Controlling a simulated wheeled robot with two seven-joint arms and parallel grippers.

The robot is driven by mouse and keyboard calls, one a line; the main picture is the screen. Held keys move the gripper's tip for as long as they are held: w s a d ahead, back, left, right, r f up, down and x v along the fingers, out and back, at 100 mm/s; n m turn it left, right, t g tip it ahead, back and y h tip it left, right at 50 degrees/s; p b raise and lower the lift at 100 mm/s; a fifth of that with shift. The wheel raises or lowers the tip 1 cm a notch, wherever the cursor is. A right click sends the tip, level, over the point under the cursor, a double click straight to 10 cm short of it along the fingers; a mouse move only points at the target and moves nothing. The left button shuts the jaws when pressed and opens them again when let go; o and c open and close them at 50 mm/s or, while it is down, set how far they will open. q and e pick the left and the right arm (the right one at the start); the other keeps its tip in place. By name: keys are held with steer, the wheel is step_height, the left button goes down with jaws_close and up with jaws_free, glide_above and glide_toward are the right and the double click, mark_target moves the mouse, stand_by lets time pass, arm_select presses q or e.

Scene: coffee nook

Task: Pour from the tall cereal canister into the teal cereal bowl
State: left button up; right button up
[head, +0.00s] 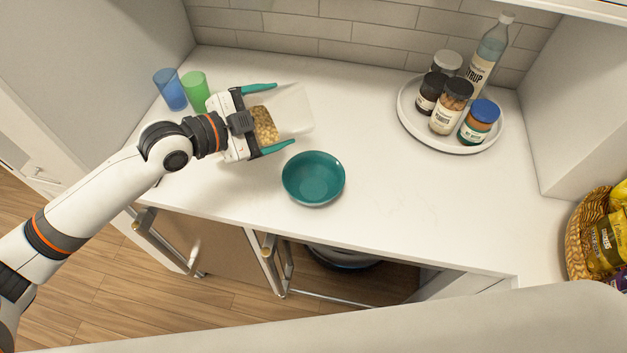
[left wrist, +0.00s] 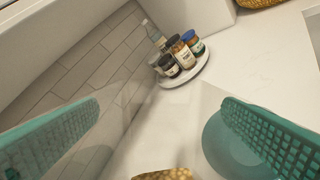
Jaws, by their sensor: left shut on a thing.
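The tall clear canister (head: 292,112) holds a layer of tan cereal (head: 265,124). My left gripper (head: 264,118) is shut on the canister, with one teal finger along each side. The canister looks tilted, its clear end toward the right of the head view. In the left wrist view, the gripper (left wrist: 165,130) shows through the clear wall, with some cereal (left wrist: 163,174) at the bottom edge. The teal bowl (head: 313,178) stands empty on the counter, just below and right of the canister in the head view. It also shows partly behind a finger in the left wrist view (left wrist: 215,140). My right gripper is not in view.
A blue cup (head: 170,89) and a green cup (head: 196,91) stand behind my left gripper. A round white tray (head: 408,118) holds several jars and a syrup bottle (head: 487,55). A basket (head: 577,238) of packets is at the right. The counter right of the bowl is clear.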

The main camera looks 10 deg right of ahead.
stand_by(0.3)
arm_select(q)
steer(key=shift+w+a+b, duration=0.1)
steer(key=shift+a+b, duration=0.1)
steer(key=shift+b, duration=0.15)
steer(key=shift+w+a+b, duration=0.5)
steer(key=shift+a+b, duration=0.15)
steer(key=shift+d+f, duration=0.1)
steer(key=shift+f, duration=0.05)
steer(key=shift+s+d+f+m+y+p, duration=0.2)
steer(key=shift+f+m+y+p, duration=0.1)
steer(key=shift+f+m+y, duration=0.25)
stand_by(0.5)
steer(key=shift+f, duration=0.15)
steer(key=shift+s+d+f+m+t, duration=0.1)
steer(key=shift+d+f+m+t, duration=0.2)
steer(key=shift+f, duration=0.25)
